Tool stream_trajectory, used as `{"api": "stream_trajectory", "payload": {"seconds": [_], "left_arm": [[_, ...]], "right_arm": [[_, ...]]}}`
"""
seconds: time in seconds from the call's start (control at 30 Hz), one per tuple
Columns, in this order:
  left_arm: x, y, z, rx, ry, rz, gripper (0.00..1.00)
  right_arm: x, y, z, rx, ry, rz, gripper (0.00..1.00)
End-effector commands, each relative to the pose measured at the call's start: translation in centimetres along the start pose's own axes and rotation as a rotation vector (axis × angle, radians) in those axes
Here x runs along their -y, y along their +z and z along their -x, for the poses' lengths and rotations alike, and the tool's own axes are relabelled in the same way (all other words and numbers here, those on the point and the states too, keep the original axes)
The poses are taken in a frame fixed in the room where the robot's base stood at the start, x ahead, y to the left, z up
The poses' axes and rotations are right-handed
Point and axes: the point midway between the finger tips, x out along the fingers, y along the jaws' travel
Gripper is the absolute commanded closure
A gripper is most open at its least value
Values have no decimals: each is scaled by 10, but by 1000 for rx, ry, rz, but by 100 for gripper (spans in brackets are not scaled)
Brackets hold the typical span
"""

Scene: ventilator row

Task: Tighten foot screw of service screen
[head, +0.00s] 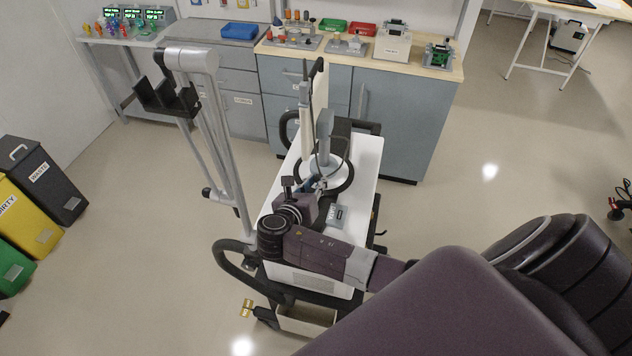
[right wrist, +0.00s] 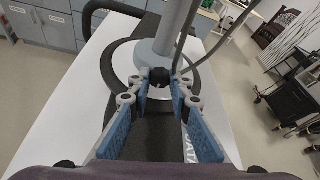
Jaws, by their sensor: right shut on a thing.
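The service screen stands on the white top of a trolley (head: 367,165), seen nearly edge-on in the head view, with its grey post (head: 325,135) rising from a round pale foot. In the right wrist view the grey post (right wrist: 180,28) rises from the foot, inside a dark ring. The foot screw, a small black knob (right wrist: 160,76), sits at the near side of the foot. My right gripper (head: 318,184) reaches low over the trolley top. In the right wrist view its blue-padded fingers (right wrist: 161,86) are shut on the knob. My left gripper is not in view.
A grey jointed arm (head: 220,130) with a black cradle rises left of the trolley. A small grey box (head: 337,215) lies near my right wrist. Behind stands a cabinet bench (head: 405,115) with trays and devices. Bins (head: 45,180) stand at left. Floor to the right is open.

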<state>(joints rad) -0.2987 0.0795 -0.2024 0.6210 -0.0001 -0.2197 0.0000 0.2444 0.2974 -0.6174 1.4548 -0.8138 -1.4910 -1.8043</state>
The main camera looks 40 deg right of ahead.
Motion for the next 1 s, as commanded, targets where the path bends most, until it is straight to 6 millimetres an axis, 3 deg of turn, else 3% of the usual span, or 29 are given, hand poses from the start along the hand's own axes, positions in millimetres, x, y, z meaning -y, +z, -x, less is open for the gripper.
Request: {"api": "stream_trajectory", "payload": {"seconds": [0.37, 1.0], "left_arm": [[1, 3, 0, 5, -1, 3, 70], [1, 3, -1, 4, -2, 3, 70]], "right_arm": [[2, 0, 0, 0, 39, -94, 100], [5, -2, 0, 0, 205, -493, 100]]}}
